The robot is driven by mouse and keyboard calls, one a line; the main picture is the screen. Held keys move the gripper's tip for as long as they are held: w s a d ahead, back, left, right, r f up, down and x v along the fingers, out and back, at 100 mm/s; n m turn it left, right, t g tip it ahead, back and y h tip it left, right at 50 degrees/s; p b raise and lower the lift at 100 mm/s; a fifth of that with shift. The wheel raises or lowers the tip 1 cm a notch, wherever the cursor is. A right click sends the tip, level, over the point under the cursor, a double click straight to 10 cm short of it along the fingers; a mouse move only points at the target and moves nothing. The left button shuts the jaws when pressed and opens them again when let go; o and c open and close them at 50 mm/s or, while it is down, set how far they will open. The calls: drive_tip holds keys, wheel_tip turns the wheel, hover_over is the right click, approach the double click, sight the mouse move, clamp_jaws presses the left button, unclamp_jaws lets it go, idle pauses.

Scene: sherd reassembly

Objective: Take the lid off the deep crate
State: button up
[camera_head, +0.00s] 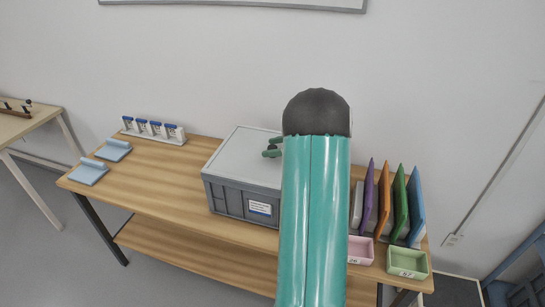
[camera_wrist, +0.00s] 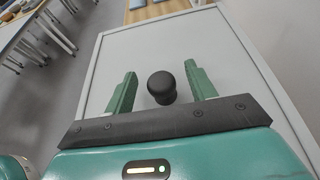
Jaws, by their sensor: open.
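The deep crate (camera_head: 228,198) is a grey box with a white label on its front, standing on the wooden table. Its pale grey lid (camera_head: 238,150) lies flat on top, and the lid also fills much of the wrist view (camera_wrist: 150,48). A black round knob (camera_wrist: 162,87) stands on the lid. My gripper (camera_head: 272,147) is over the lid. In the wrist view my gripper (camera_wrist: 161,70) is open, with one green finger on each side of the knob and gaps between. My arm hides the right part of the crate in the head view.
Right of my arm stand purple, orange, green and blue upright panels (camera_head: 400,205), with a pink bin (camera_head: 360,250) and a green bin (camera_head: 407,263) in front. At left are a rack of labelled items (camera_head: 153,131) and two blue pieces (camera_head: 88,171). Bare tabletop (camera_head: 160,180) lies left of the crate.

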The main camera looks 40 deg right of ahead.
drive_tip(key=shift+x, duration=1.15)
drive_tip(key=c, duration=1.2)
clamp_jaws()
drive_tip(key=shift+r, duration=0.2)
